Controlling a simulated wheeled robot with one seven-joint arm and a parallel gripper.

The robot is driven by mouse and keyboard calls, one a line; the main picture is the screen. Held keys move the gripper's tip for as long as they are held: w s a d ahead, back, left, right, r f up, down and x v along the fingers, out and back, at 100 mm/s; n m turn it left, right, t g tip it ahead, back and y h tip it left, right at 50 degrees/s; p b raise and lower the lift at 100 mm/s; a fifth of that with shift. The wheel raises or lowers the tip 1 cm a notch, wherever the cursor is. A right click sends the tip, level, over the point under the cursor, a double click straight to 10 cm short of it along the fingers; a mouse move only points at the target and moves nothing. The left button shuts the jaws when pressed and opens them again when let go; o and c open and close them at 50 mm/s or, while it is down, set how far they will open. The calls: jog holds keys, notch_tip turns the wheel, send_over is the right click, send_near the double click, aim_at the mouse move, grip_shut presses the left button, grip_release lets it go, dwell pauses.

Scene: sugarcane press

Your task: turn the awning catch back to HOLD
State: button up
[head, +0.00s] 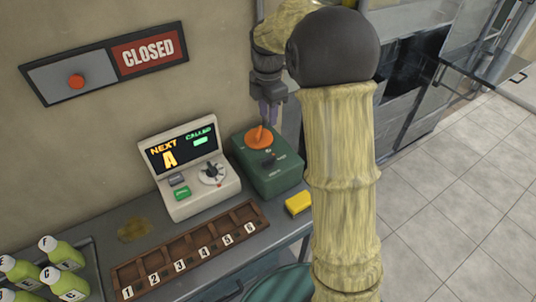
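A green box (285,182) stands on the counter right of the white console. The box's lettering is too small to read, so I cannot tell which control is the awning catch or where HOLD is. My gripper (266,116) points down at the orange knob, with its fingertips at or just above the handle. I cannot tell whether they touch it or how far apart they are. My arm hides the area to the right of the box.
The white console (190,172) with a NEXT A display stands close left of the box. A numbered wooden tray (190,243), a yellow block (298,203) and green bottles (66,252) are on the counter. A CLOSED sign (146,52) hangs on the wall. Tiled floor lies right.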

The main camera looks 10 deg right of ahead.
aim_at(268, 157)
notch_tip(268, 157, down, 17)
jog(key=shift+f+p, duration=0.1)
jog(key=shift+p, duration=0.4)
grip_shut()
